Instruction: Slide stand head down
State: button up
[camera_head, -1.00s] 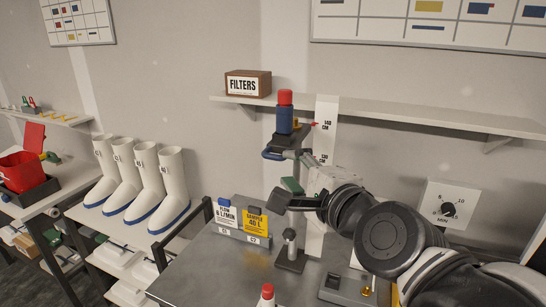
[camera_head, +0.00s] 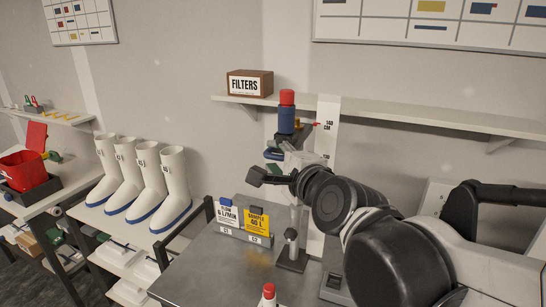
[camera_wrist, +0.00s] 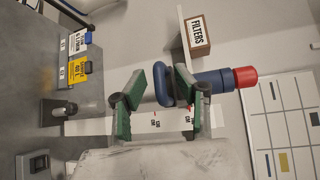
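The stand head is a dark bracket carrying a blue cylinder with a red cap (camera_head: 287,115), high on a white upright scale marked in cm (camera_head: 327,135). A blue looped handle (camera_head: 272,154) sticks out at its lower left. In the wrist view the blue cylinder (camera_wrist: 210,82) lies sideways, with the handle (camera_wrist: 162,84) between my green-padded fingers. My gripper (camera_wrist: 158,88) is open around the handle, with gaps showing; I cannot tell whether either pad touches it.
The wall shelf with the FILTERS box (camera_head: 249,83) runs behind the stand. A red-capped bottle (camera_head: 268,296) is at the front edge. White boots stand left.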

jog(key=shift+w, duration=0.2)
jog(key=shift+c, duration=0.4)
grip_shut()
jog(key=shift+f, duration=0.1)
notch_tip(320, 180, down, 24)
jog(key=b, duration=1.7)
jog(key=shift+s+f+b, duration=0.15)
jog(key=shift+b, duration=0.2)
jog(key=shift+f, duration=0.1)
